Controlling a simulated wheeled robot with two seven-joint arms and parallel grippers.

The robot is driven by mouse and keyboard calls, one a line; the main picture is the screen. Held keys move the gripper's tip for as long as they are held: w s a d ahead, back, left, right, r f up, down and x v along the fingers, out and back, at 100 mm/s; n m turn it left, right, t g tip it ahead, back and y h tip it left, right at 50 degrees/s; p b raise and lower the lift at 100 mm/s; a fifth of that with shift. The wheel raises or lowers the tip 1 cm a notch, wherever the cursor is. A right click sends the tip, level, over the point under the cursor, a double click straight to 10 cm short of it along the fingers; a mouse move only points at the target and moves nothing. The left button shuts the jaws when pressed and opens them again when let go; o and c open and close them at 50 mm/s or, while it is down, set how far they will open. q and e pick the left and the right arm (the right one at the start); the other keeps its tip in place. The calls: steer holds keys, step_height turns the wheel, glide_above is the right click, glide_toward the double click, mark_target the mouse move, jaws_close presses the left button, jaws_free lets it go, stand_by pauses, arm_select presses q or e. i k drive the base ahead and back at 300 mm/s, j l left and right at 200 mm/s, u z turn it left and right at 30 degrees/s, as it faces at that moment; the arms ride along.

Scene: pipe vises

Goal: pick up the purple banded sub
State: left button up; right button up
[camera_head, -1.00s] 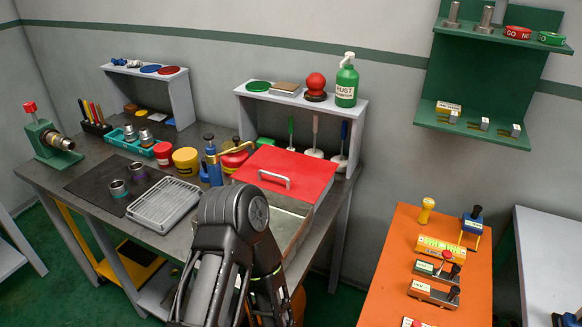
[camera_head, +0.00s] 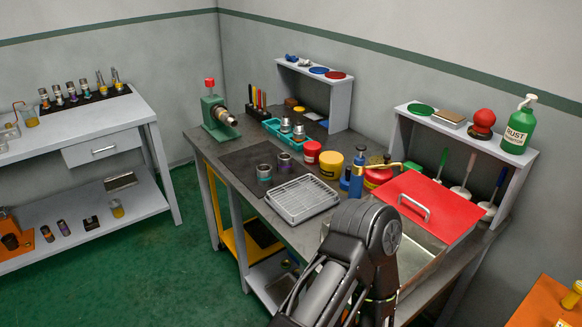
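Two short dark subs stand on the black mat (camera_head: 236,157) on the grey workbench. The right one (camera_head: 284,162) seems to have a purple band near its base, though it is small to judge. The left one (camera_head: 264,172) has a teal band. Two silvery subs (camera_head: 299,132) stand in the teal tray behind the mat. A dark black arm of mine (camera_head: 345,262) rises from the bottom, in front of the bench and right of the mat. Neither gripper shows, and no fingertips are visible.
A wire-like grey tray (camera_head: 302,198) lies right of the subs. Red and yellow tubs (camera_head: 331,166), a blue pump (camera_head: 358,170) and a red-lidded box (camera_head: 428,208) stand farther right. A green vise (camera_head: 217,118) is at the back left. More subs (camera_head: 70,91) stand on the left table.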

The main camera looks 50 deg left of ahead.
mark_target(285, 163)
steer(key=u, duration=1.85)
steer(key=j+z, duration=0.15)
steer(key=z, duration=0.25)
steer(key=i+j+z, duration=0.1)
steer(key=z, duration=0.35)
steer(key=j+z, duration=0.25)
steer(key=z, duration=0.15)
steer(key=j+z, duration=0.15)
steer(key=z, duration=0.3)
steer(key=j+z, duration=0.1)
steer(key=j, duration=0.3)
steer(key=k+j+z, duration=0.15)
steer(key=j, duration=0.3)
steer(key=k+j+z, duration=0.1)
steer(key=j, duration=0.3)
steer(key=k+j+z, duration=0.1)
steer(key=j, duration=0.3)
steer(key=k+j+z, duration=0.15)
steer(key=j, duration=0.25)
steer(key=k+j+z, duration=0.1)
steer(key=j, duration=0.25)
steer(key=k+j+z, duration=0.15)
steer(key=j, duration=0.25)
steer(key=k+j, duration=0.15)
steer(key=j, duration=0.15)
steer(key=k+j, duration=0.15)
steer(key=j+u, duration=0.05)
steer(key=j, duration=0.05)
